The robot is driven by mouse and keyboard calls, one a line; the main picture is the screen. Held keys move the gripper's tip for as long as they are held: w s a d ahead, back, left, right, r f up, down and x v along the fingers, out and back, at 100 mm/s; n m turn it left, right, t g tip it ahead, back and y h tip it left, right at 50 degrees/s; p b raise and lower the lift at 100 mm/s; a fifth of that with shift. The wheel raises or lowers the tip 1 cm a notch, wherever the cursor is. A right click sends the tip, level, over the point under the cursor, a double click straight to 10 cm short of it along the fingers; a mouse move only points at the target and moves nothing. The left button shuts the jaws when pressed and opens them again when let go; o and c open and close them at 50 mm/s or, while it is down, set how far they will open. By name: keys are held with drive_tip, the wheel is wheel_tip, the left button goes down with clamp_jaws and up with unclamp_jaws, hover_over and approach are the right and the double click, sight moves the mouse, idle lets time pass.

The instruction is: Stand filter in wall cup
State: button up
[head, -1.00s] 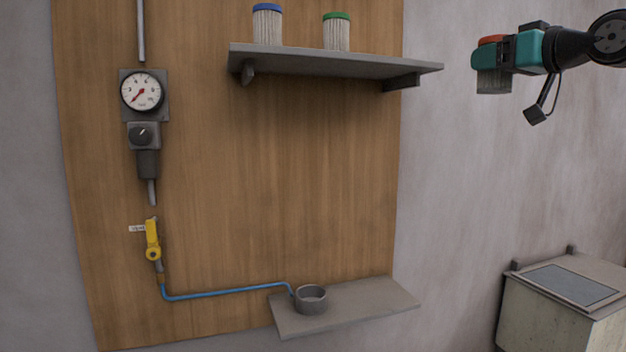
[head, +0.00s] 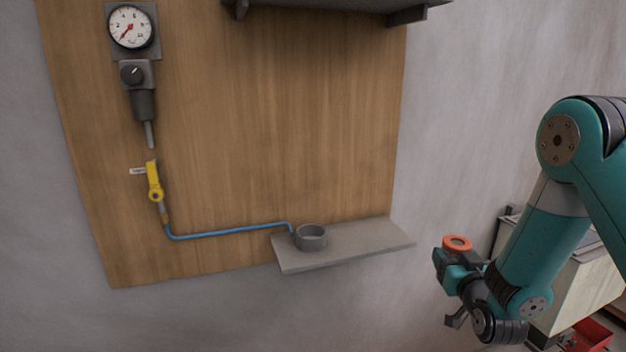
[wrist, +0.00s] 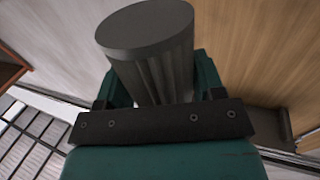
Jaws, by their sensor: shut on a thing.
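The filter has an orange-red cap (head: 457,243) with a hole in its middle. My gripper (head: 452,259) is shut on it, right of and a little below the wall ledge, apart from it. In the wrist view the filter's grey end and pleated side (wrist: 150,50) show between the jaws. The wall cup (head: 311,237) is a grey, round, open-topped cup on the left part of the ledge. It looks empty. Most of the filter's body is hidden by the gripper in the head view.
The grey ledge (head: 362,242) has bare room right of the cup. A blue hose (head: 230,232) runs to the cup from a yellow valve (head: 154,181). A gauge (head: 131,27) is above. An upper shelf (head: 330,3) crosses the top. A cabinet (head: 580,285) and red bin (head: 588,335) stand right.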

drive_tip(key=s+a+f, duration=0.1)
drive_tip(key=s+f, duration=0.7)
drive_tip(key=f, duration=0.6)
drive_tip(key=shift+s, duration=0.15)
